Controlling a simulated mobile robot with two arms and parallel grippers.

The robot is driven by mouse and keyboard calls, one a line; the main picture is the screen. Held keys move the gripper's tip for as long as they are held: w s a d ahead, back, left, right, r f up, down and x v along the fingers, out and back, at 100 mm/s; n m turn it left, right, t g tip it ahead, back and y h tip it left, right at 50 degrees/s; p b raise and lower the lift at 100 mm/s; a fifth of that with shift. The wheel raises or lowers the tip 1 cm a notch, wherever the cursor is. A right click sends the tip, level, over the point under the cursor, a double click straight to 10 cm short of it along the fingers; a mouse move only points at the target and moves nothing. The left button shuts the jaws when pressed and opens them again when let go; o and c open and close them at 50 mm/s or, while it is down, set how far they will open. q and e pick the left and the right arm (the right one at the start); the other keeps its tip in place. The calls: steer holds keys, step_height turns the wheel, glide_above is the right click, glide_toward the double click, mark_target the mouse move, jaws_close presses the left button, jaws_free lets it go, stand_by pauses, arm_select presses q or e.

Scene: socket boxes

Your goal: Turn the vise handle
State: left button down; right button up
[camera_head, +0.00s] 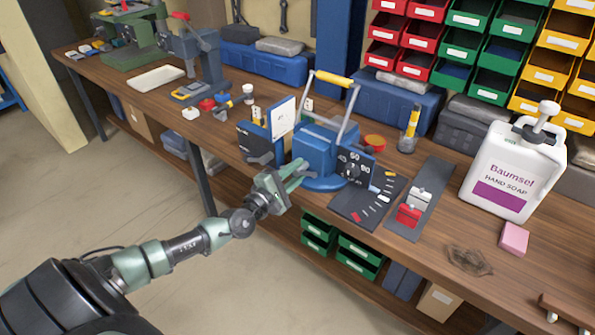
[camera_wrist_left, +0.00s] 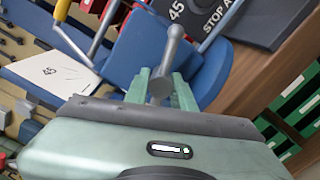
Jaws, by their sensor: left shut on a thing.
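The blue vise (camera_head: 322,150) stands on the bench near its front edge, with a yellow-gripped lever (camera_head: 334,78) on top. It also shows in the left wrist view (camera_wrist_left: 140,45), where its grey metal handle (camera_wrist_left: 172,52) has a round knob at the end. My left gripper (camera_head: 291,175) is at the front of the vise, over the bench edge. In the left wrist view its green fingers (camera_wrist_left: 161,92) are shut on the handle, one on each side. The handle is mostly hidden in the head view. My right gripper is not in view.
A dark panel with tags (camera_head: 366,200) and a grey strip with red and white pieces (camera_head: 420,200) lie right of the vise. A soap jug (camera_head: 512,170) stands further right. A white board (camera_head: 284,117) stands left of the vise. Green bins (camera_head: 361,255) sit below the bench.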

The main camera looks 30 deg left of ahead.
arm_select(q)
steer(key=shift+s+d+f, duration=0.15)
steer(key=shift+d+f, duration=0.05)
steer(key=shift+f, duration=0.25)
steer(key=c, duration=1.4)
jaws_free()
steer(key=shift+o, duration=1.1)
steer(key=shift+r, duration=0.15)
steer(key=shift+a+r, duration=0.1)
steer(key=shift+r, duration=0.1)
steer(key=shift+s, duration=0.1)
steer(key=s, duration=0.7)
steer(key=shift+s+a, duration=0.3)
steer(key=shift+s, duration=0.1)
